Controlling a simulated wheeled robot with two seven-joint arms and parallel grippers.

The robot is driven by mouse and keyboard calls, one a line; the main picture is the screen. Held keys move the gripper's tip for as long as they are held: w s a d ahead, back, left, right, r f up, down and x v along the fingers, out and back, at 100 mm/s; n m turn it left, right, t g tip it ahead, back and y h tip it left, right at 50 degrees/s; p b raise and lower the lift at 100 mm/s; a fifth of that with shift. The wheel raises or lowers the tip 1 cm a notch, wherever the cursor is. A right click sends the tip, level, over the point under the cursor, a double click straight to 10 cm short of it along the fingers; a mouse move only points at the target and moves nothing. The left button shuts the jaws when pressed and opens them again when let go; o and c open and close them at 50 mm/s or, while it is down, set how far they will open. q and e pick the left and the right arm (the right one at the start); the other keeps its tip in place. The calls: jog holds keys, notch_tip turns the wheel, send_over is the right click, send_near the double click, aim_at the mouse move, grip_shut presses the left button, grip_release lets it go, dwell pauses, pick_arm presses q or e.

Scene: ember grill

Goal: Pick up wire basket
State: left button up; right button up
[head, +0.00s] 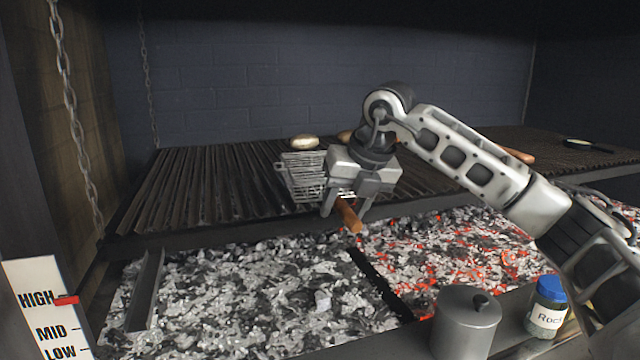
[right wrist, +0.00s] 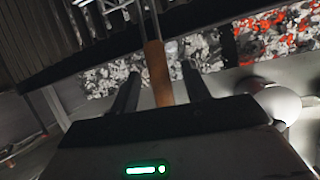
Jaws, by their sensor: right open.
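The wire basket (head: 301,177) lies on the grill grate, left of my right gripper in the head view. Its wooden handle (head: 349,215) sticks out past the grate's front edge, over the coals. My right gripper (head: 345,211) is open with its fingers on either side of the handle. In the right wrist view the brown handle (right wrist: 157,72) stands between the two dark fingers (right wrist: 158,88), with visible gaps on both sides. Metal wires lead from the handle to the basket. Part of the basket is hidden behind the gripper in the head view. My left gripper is not in view.
The slatted grate (head: 205,185) spans the back, with a bun-like item (head: 304,142) behind the basket and a small pan (head: 580,143) far right. Grey coals (head: 250,300) and glowing coals (head: 440,255) lie below. A lidded metal pot (head: 465,325) and a blue-capped jar (head: 547,308) stand front right.

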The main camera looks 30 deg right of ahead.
grip_shut()
jog(key=shift+r, duration=0.1)
jog(key=shift+r, duration=0.15)
